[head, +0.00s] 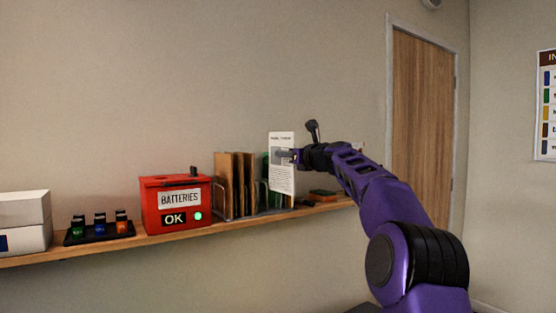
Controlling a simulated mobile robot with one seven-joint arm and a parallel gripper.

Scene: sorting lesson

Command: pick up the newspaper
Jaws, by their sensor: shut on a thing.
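The newspaper (281,180) is a white upright sheet with a dark heading and lines of print, towards the right part of the shelf in the head view. My gripper (294,156) comes from the right and is shut on the newspaper near its upper right edge. The fingers are small in this view and partly lie over the sheet. I cannot tell whether the sheet's lower edge touches the shelf.
The wooden shelf (110,242) carries a red batteries box (172,221), brown folders (228,184) in a wire rack, a black tray (72,238) with small coloured items, and white boxes (24,206).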

